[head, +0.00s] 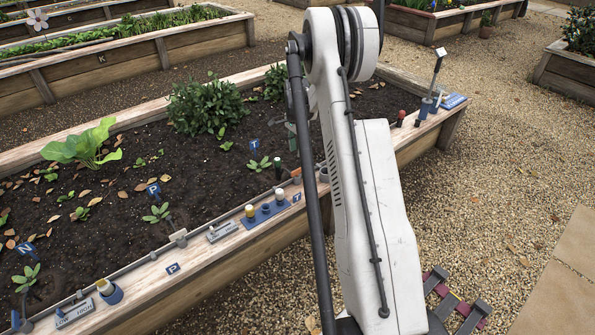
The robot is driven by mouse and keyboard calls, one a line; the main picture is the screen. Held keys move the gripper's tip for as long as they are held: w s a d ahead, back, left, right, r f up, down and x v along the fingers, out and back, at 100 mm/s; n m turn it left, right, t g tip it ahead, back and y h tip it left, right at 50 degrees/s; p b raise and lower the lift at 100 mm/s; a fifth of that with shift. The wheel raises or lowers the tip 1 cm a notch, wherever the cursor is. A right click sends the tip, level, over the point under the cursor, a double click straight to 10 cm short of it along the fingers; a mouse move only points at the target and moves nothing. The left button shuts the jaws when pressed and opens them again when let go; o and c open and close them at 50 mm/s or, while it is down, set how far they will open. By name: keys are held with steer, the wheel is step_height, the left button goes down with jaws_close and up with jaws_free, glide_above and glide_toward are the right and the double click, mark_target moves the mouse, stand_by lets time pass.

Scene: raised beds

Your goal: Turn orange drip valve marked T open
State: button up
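My white arm crosses the middle of the head view, in front of the raised bed (215,262). A blue stake marked T (254,145) stands in the soil behind. My arm hides part of the rim to the right.
A blue holder with colored pegs (266,212), a grey sign (223,232), a P plate (172,268) and a blue cup (110,292) line the rim. A red-topped peg (401,117) and a blue-based tool (428,100) stand right. Gravel (490,175) is open.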

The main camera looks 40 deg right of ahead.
mark_target(297, 172)
step_height(297, 172, down, 11)
steer(key=b, duration=0.3)
steer(key=shift+r, duration=0.2)
jaws_close()
